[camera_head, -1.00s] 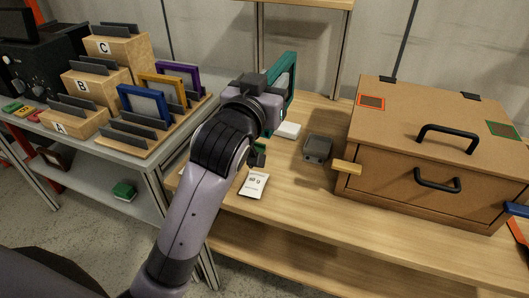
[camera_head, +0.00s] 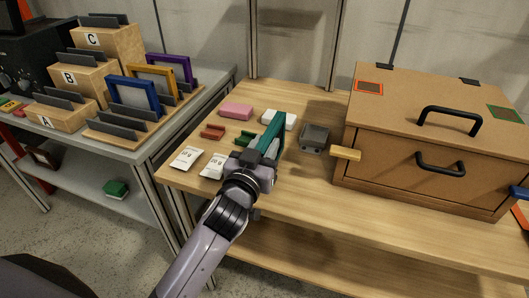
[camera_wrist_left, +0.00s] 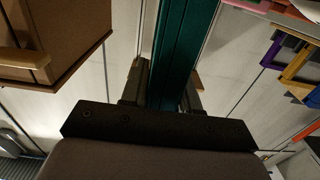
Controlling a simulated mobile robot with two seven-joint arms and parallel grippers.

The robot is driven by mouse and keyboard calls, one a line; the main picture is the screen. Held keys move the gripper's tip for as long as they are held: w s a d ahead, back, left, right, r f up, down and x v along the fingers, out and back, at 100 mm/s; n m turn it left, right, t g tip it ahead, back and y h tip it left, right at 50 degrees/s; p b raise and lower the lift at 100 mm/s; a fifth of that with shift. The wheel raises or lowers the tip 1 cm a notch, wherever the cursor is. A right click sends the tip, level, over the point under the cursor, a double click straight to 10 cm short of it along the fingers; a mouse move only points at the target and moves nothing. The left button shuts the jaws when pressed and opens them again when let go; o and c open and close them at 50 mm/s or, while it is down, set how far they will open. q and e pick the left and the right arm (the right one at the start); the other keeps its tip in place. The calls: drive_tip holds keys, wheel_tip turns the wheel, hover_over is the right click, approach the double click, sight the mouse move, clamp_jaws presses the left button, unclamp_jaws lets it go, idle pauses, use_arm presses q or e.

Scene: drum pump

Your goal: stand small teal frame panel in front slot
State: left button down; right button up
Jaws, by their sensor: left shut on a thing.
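The teal frame panel (camera_head: 277,130) is seen nearly edge-on above the wooden table in the head view. My left gripper (camera_head: 264,152) is shut on it. In the left wrist view the teal panel (camera_wrist_left: 186,45) runs up between the two fingers of the left gripper (camera_wrist_left: 168,88). The slotted rack (camera_head: 92,135) is on the grey table at the left. A blue frame (camera_head: 133,96), a yellow frame (camera_head: 155,80) and a purple frame (camera_head: 172,68) stand in it. The dark front slot strip (camera_head: 110,128) holds no frame that I see. My right gripper is out of view.
Wooden step blocks A (camera_head: 60,112), B and C stand left of the rack. White packets (camera_head: 187,157), a pink block (camera_head: 236,111), a red part (camera_head: 213,131) and a grey box (camera_head: 314,138) lie on the table. A large wooden box (camera_head: 430,140) stands at the right.

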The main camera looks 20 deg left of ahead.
use_arm(q)
drive_tip(key=shift+f, duration=0.25)
drive_tip(key=shift+f, duration=0.15)
drive_tip(key=c, duration=0.8)
unclamp_jaws()
drive_tip(key=shift+f, duration=0.1)
drive_tip(key=shift+c, duration=0.2)
